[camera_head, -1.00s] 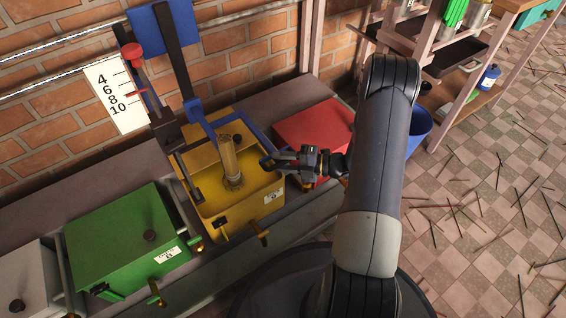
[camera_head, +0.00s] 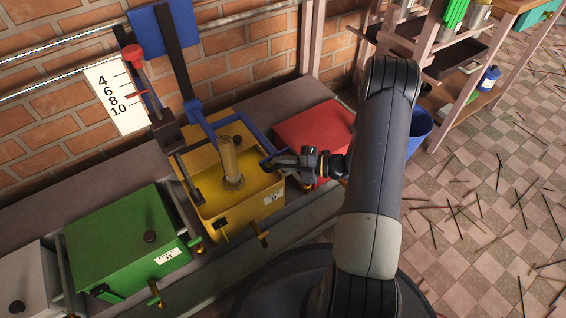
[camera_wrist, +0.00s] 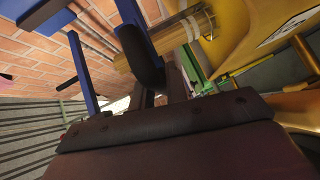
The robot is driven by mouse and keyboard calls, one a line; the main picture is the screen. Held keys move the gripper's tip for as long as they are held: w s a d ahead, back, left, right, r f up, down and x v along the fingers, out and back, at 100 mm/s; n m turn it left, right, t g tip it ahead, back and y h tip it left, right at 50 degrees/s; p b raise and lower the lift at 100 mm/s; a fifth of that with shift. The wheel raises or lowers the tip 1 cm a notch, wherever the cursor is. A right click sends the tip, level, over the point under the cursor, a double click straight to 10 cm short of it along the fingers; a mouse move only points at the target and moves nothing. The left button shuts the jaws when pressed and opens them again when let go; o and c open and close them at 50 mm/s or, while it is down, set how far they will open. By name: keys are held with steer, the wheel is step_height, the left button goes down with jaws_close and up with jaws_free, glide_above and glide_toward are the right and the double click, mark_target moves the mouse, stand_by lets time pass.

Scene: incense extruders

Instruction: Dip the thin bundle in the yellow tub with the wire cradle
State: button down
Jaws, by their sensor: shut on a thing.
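The yellow tub (camera_head: 243,205) stands in the row on the bench, with yellow liquid inside. The thin tan bundle (camera_head: 229,160) stands nearly upright in it, its lower end in the liquid; it also shows in the wrist view (camera_wrist: 160,50). A blue frame (camera_head: 205,125) reaches over the tub, and one blue bar (camera_wrist: 128,15) ends in a dark rounded handle (camera_wrist: 148,65). My gripper (camera_head: 274,162) is at the tub's right side, shut on this handle and apart from the bundle.
A green lidded box (camera_head: 120,235) is left of the tub and a red one (camera_head: 310,130) right behind my gripper. A scale board (camera_head: 112,97) stands at the wall beside a red-topped post (camera_head: 132,52). Sticks litter the floor at right.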

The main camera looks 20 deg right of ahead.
step_height(320, 180, up, 17)
steer(key=p, duration=1.6)
steer(key=c, duration=1.4)
jaws_free()
steer(key=p+v, duration=0.2)
steer(key=v, duration=0.9)
steer(key=shift+a, duration=0.2)
